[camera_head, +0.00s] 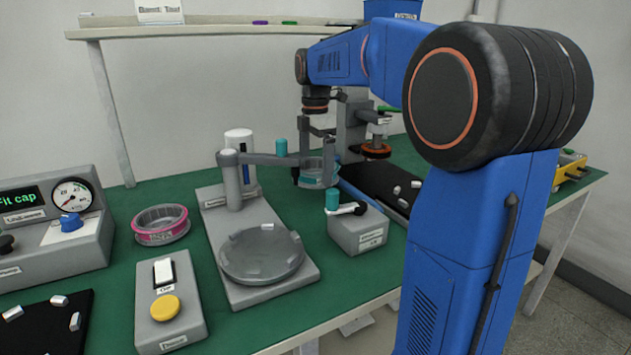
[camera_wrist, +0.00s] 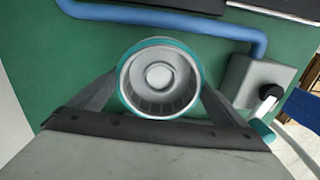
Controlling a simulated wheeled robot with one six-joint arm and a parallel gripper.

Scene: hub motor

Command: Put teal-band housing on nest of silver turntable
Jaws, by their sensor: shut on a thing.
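The teal-band housing (camera_head: 316,180) is a short round silver cup with a teal band. My gripper (camera_head: 318,158) is shut on it and holds it above the green bench, behind and to the right of the silver turntable. In the wrist view the housing (camera_wrist: 160,78) sits between the two dark fingers of my gripper (camera_wrist: 160,98), with its open top facing the camera. The silver turntable (camera_head: 262,255) is a grey disc on a grey base, with several small raised tabs around its rim. Nothing lies on the disc.
A swing arm with a teal knob (camera_head: 281,147) reaches from a post behind the disc toward the held housing. A pink-band housing (camera_head: 161,224) and a switch box (camera_head: 167,300) are left.

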